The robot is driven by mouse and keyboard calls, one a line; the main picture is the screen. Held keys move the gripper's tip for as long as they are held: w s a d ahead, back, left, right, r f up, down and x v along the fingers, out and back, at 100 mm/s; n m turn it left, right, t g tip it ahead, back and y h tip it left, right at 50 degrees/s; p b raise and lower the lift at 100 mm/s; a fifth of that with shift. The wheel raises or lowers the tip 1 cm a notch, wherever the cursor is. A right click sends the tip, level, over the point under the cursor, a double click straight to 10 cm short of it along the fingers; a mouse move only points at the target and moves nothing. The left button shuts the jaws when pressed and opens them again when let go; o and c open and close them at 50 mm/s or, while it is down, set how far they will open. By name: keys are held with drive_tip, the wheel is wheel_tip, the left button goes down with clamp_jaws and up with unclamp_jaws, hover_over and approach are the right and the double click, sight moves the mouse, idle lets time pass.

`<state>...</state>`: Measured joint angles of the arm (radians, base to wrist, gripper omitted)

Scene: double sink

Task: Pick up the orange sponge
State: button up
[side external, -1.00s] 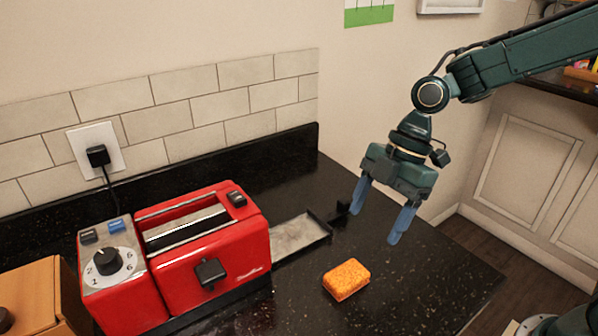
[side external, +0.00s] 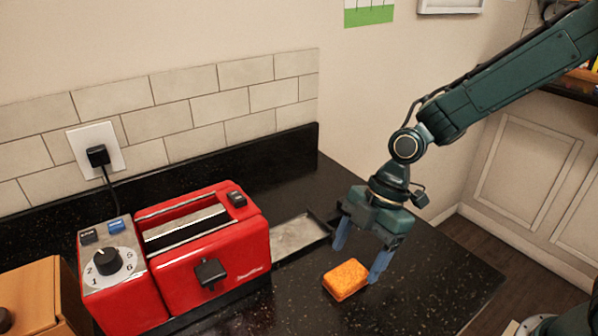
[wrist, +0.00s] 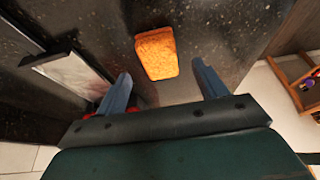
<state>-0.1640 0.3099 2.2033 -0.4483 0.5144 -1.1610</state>
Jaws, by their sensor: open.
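The orange sponge (side external: 346,279) lies flat on the black speckled countertop, to the right of the red toaster. It also shows in the wrist view (wrist: 156,53), at the upper middle, ahead of and between the two fingers. My gripper (side external: 359,262) is open and empty, with its blue fingers pointing down just behind the sponge in the side view. In the wrist view the gripper (wrist: 162,87) has its fingers wide apart, and nothing is between their tips. I cannot tell exactly how high the tips are above the counter.
A red toaster (side external: 215,260) stands left of the sponge, with its pulled-out crumb tray (side external: 297,236) behind the sponge. A wooden box (side external: 40,296) is at far left. The countertop (side external: 440,285) is clear to the right, up to its edge.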

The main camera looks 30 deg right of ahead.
sight(348, 273)
drive_tip(key=shift+x, duration=1.8)
drive_tip(key=shift+a, duration=0.1)
drive_tip(key=shift+c, duration=0.2)
drive_tip(key=c, duration=1)
